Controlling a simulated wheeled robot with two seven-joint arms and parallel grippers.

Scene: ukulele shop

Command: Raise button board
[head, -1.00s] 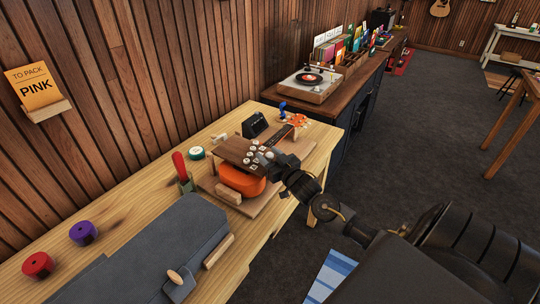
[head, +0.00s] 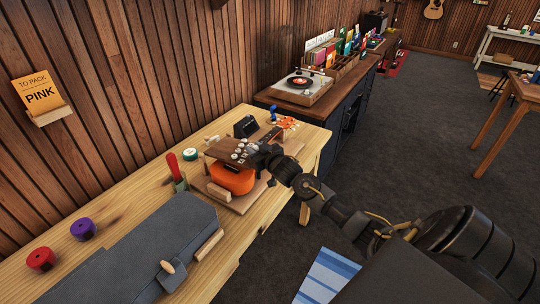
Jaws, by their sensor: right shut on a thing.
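The button board (head: 224,152) is a dark brown wooden panel with several pale round buttons near its right end. It sits above an orange rounded body (head: 232,180) on a wooden base (head: 240,203) on the workbench. My right gripper (head: 250,154) is shut on the board's right end, by the buttons. The gripper partly hides that end, and its fingertips are small in the view. My left gripper is not in the head view.
A grey case (head: 150,245) lies at the front of the bench. A red-handled tool (head: 174,168), green-topped roll (head: 190,154), purple roll (head: 82,229) and red roll (head: 40,259) stand nearby. A small dark box (head: 245,126) is behind the board. A turntable counter (head: 302,91) adjoins.

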